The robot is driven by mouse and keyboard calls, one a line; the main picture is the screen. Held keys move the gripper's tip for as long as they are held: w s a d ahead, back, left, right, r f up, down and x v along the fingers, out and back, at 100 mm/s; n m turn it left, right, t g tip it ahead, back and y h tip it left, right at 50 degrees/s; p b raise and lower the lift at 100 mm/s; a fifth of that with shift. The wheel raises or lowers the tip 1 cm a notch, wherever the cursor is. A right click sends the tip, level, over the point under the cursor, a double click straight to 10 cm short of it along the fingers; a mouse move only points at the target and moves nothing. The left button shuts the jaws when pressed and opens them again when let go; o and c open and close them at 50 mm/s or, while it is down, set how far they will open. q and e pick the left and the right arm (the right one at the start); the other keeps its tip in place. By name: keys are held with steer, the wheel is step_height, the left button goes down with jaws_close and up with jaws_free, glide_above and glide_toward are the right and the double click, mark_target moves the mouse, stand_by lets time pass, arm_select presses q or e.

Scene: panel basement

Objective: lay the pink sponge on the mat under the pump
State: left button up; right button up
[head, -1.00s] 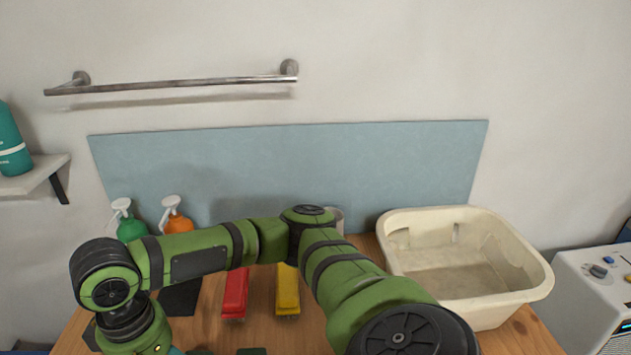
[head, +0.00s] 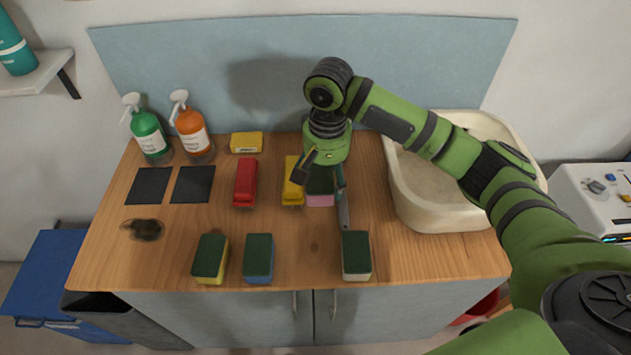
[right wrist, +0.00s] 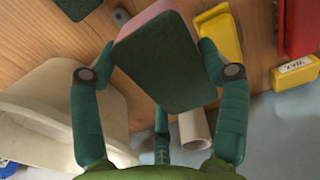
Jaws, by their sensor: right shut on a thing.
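The pink sponge (head: 320,199), with a dark green scouring face, is between the fingers of my right gripper (head: 322,182), right of the yellow brush. In the right wrist view the sponge (right wrist: 165,60) fills the space between the two fingers of the gripper (right wrist: 160,68), which is shut on it. I cannot tell if it touches the counter. Two dark square mats lie bare at the left: one mat (head: 149,186) in front of the green pump bottle (head: 149,136), the other mat (head: 192,184) in front of the orange pump bottle (head: 193,134). My left gripper is not in view.
A red brush (head: 245,183), yellow brush (head: 293,182) and yellow box (head: 246,142) lie between sponge and mats. Yellow (head: 210,260), blue (head: 258,260) and white (head: 356,256) sponges line the front. A cream basin (head: 450,215) stands right; a dark stain (head: 145,230) is front left.

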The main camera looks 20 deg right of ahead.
step_height(320, 180, down, 6)
steer(key=shift+f+p, duration=0.15)
steer(key=shift+p, duration=0.45)
steer(key=shift+f+p, duration=0.35)
steer(key=shift+f, duration=1.45)
steer(key=shift+f, duration=0.15)
steer(key=o, duration=0.7)
steer(key=shift+o, duration=0.2)
